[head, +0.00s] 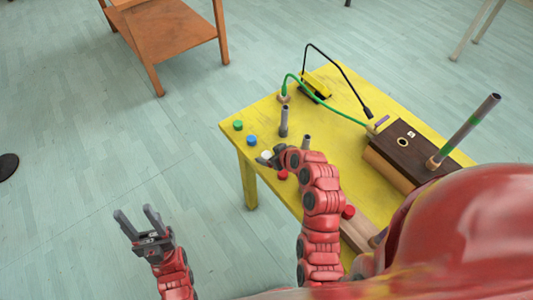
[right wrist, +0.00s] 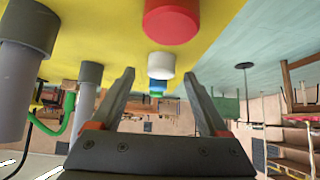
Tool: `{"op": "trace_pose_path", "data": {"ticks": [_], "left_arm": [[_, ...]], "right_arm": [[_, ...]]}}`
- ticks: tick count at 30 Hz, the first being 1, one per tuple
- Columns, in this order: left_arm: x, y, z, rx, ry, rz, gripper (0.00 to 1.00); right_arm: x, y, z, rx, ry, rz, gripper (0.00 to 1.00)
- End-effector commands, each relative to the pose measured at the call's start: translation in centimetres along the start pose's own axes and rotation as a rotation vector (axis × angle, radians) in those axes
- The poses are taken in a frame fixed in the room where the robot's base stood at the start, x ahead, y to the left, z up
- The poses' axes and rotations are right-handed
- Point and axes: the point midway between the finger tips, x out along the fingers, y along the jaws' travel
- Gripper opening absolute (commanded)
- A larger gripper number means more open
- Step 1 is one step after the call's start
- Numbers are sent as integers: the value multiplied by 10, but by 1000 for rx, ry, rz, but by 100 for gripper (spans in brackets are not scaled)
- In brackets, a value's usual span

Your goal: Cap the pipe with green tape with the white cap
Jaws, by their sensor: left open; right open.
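The pipe with green tape (head: 465,128) is a long grey tube with green bands. It leans in a round wooden holder at the dark box, at the right of the head view, and its upper end is bare. The white cap (head: 266,155) sits on the yellow table near its left edge. It also shows in the right wrist view (right wrist: 161,66), just beyond and between the fingertips. My right gripper (head: 267,161) is open beside the white cap; its fingers show apart in the right wrist view (right wrist: 160,76). My left gripper (head: 138,219) is open and empty, left of the table.
A green cap (head: 238,125), a blue cap (head: 252,140) and red caps (head: 283,175) lie on the yellow table (head: 338,128). Short grey pipes (head: 284,122) stand near the white cap. A dark box (head: 410,152) and green and black cables occupy the right and back.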

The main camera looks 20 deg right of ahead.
Motion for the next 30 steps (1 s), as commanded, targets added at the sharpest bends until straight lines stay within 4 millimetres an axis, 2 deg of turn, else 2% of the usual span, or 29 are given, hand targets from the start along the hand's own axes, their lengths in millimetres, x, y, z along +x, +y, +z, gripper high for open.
{"op": "trace_pose_path", "data": {"ticks": [3,8,11,21,22,30], "left_arm": [[2,0,0,0,0,0,50],[2,0,0,0,0,0,50],[2,0,0,0,0,0,50],[2,0,0,0,0,0,50],[2,0,0,0,0,0,50],[1,0,0,0,0,0,50]], "right_arm": [[7,-1,1,1,-4,-3,78],[7,-1,2,1,-3,-2,78],[7,-1,2,1,-3,-2,64],[7,-1,2,1,-3,-1,2],[7,-1,2,1,-3,-1,0],[6,0,1,1,-2,-1,0]]}}
